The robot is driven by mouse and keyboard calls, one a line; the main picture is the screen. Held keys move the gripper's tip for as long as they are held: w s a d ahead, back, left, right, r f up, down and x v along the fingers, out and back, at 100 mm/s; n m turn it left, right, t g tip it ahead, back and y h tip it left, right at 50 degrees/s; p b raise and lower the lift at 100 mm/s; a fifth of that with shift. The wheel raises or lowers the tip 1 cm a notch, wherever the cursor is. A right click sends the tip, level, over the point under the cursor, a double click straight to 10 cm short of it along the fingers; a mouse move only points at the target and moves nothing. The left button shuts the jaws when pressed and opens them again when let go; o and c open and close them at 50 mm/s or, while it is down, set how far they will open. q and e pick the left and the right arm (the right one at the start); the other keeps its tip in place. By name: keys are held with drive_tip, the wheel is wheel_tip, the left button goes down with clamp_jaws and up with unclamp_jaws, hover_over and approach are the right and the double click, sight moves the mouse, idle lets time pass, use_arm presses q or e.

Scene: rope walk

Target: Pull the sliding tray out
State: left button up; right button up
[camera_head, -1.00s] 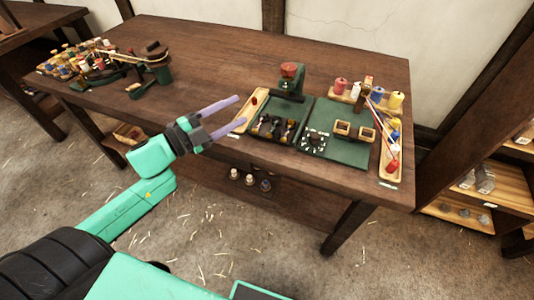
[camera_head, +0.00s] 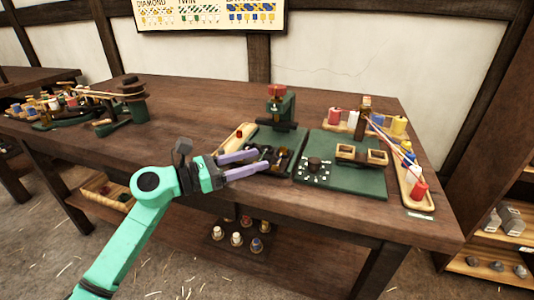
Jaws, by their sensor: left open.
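A dark tray (camera_head: 284,160) with small dark pieces in it lies at the front of a green base (camera_head: 272,138) on the workbench; I take it to be the sliding tray. My left gripper (camera_head: 264,160) comes in from the left with its two lilac fingers apart. Its fingertips are at the left part of the tray and hide some of it. I cannot tell whether they touch it. Nothing shows held between them. My right gripper is not in view.
A green press with a red top (camera_head: 278,98) stands behind the tray. A green board (camera_head: 345,178) with two small wooden frames lies to the right. A wooden tray (camera_head: 413,190) with spools stands beyond it. Bare bench top (camera_head: 190,125) lies to the left.

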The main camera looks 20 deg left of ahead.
sight(267, 156)
use_arm(q)
drive_tip(key=x, duration=0.4)
drive_tip(key=shift+c, duration=0.4)
clamp_jaws()
idle(1.0)
